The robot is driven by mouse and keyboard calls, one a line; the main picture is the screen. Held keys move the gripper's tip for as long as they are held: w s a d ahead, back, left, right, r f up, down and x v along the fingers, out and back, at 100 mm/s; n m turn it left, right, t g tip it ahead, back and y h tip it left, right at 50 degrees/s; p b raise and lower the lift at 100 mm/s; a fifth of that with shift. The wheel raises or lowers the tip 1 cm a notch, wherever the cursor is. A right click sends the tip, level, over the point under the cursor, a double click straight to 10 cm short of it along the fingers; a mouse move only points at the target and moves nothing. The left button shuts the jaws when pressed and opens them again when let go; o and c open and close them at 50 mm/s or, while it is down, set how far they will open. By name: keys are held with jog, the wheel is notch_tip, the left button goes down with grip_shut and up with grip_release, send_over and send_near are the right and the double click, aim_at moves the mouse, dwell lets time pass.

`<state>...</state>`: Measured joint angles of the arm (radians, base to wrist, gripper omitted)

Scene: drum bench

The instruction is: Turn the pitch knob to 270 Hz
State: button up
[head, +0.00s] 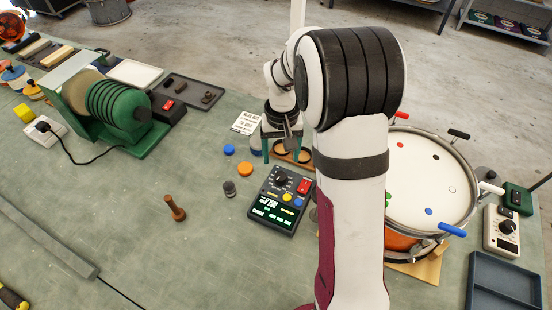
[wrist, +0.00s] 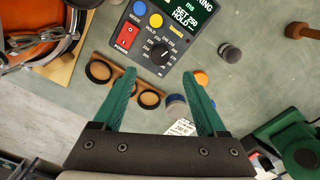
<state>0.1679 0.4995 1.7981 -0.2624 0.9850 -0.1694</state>
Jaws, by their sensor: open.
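The dark control box (head: 262,211) lies on the bench left of my arm. It has a black pitch knob (head: 281,178) with a dial, a red switch, blue and yellow buttons and a lit display. In the wrist view the knob (wrist: 160,53) sits just beyond the fingertips, roughly centred between them. Its white pointer angle is too small to read surely. The display (wrist: 184,17) seems to show "SET 250" and "HOLD". My gripper (wrist: 160,73) is open and empty, its green fingers apart and not touching the knob.
A wooden holder with rings (wrist: 147,97) lies beside the box. Orange (head: 245,169) and blue (head: 229,149) discs, a grey knob-like piece (head: 230,188) and a wooden peg (head: 175,208) stand left. A drum (head: 430,180) is at right.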

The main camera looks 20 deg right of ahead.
aim_at(280, 176)
notch_tip(280, 176, down, 8)
jog(key=shift+f, duration=0.25)
jog(key=shift+c, duration=0.2)
grip_shut()
